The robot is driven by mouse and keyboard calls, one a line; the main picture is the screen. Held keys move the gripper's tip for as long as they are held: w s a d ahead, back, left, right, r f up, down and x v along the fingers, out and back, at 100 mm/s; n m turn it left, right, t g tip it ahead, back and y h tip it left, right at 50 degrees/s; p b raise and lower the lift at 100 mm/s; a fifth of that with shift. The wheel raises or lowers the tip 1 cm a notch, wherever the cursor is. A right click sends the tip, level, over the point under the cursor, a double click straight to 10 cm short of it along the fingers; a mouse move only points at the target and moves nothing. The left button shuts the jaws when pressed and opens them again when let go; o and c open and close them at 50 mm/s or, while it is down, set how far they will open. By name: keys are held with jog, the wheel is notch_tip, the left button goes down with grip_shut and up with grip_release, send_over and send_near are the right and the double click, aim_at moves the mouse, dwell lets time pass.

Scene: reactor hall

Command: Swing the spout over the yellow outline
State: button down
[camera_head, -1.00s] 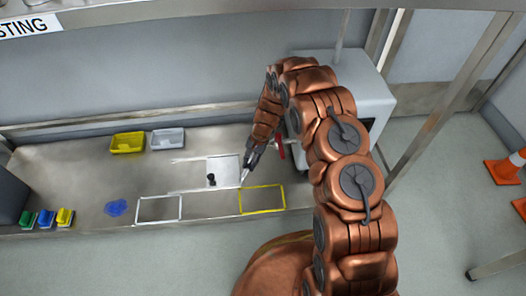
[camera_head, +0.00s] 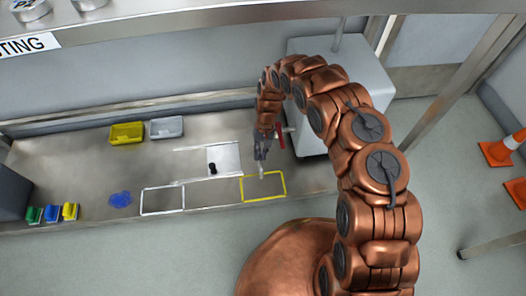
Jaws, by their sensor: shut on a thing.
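The yellow outline (camera_head: 284,186) is a rectangle on the bench top near its front edge. My gripper (camera_head: 261,154) hangs above the bench just behind it, pointing down. It is shut on a thin, pale piece that looks like the spout (camera_head: 261,170). The spout's lower end shows just below the jaws, over the back edge of the yellow outline in this view. Its height above the bench cannot be told. My gripper and arm hide the rest of the spout and where it joins.
A grey box-like machine (camera_head: 318,52) with a red part (camera_head: 281,137) stands behind my arm. A white outline (camera_head: 162,213) lies left of the yellow one. A pale plate (camera_head: 229,158) bears a black knob (camera_head: 212,168). Yellow (camera_head: 127,134) and grey (camera_head: 166,128) trays stand at the back.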

jog(key=c, duration=1.1)
grip_release()
jog(key=shift+o, duration=0.2)
jog(key=shift+r, duration=0.15)
jog(key=v, duration=1.1)
jog(key=shift+w+r, duration=0.15)
jog(key=shift+r, duration=0.15)
